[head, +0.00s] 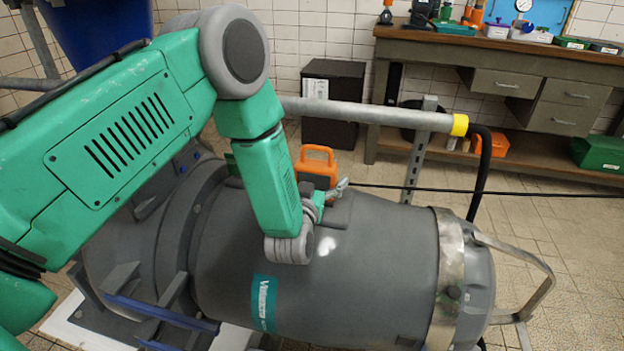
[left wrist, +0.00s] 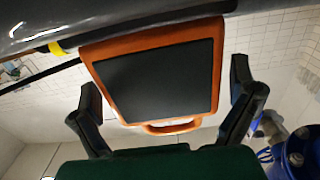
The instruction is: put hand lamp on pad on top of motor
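The orange hand lamp (head: 318,163) shows behind my left arm, upright at the top of the grey motor (head: 350,265). In the left wrist view the lamp (left wrist: 160,78) appears upside down, with a dark flat face and an orange handle. Its base edge meets a dark surface along the motor (left wrist: 60,20); the exact contact is unclear. My left gripper (left wrist: 168,110) has its fingers spread, one on each side of the lamp, with a gap visible at the right. My right gripper is not in view.
A grey pipe with a yellow end band (head: 459,124) runs behind the motor. A metal bracket handle (head: 535,295) sticks out at the motor's right end. A workbench (head: 500,65) with tools stands at the back. Tiled floor is open at the right.

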